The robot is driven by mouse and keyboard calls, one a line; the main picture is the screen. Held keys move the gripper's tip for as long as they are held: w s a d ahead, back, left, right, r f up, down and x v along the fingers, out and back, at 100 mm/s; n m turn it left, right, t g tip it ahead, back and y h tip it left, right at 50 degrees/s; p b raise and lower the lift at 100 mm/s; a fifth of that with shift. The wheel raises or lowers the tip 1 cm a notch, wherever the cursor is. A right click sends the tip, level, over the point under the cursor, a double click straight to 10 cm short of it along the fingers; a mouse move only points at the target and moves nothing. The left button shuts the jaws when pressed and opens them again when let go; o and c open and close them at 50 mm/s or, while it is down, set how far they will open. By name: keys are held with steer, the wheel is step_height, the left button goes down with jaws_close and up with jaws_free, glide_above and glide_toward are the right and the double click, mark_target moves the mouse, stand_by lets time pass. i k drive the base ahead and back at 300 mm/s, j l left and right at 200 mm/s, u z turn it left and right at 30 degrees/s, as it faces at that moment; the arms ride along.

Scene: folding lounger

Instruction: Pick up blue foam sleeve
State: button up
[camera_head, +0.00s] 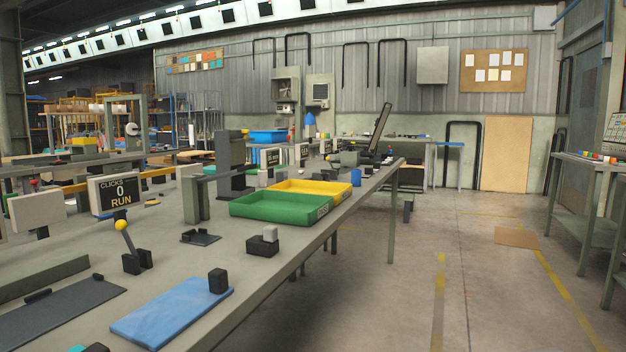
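I cannot tell for certain which thing is the blue foam sleeve. A flat blue slab (172,312) lies on the near end of the long grey workbench (200,262). A small black block (218,281) stands on its right end. Farther down the bench, an upright blue piece with a pointed top (310,127) stands behind other items; it is small in view. My gripper is not in view.
A green tray (283,221) and a yellow tray (335,194) stand along the bench's right edge. A lever with a yellow knob (122,225), a counter sign (117,193) and a dark post (231,160) rise from the bench.

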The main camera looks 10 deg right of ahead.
mark_target(356, 174)
steer(key=i+l+u, duration=0.1)
steer(key=l, duration=0.25)
steer(key=i+l, duration=0.25)
steer(key=i+l+u, duration=0.15)
steer(key=l, duration=0.3)
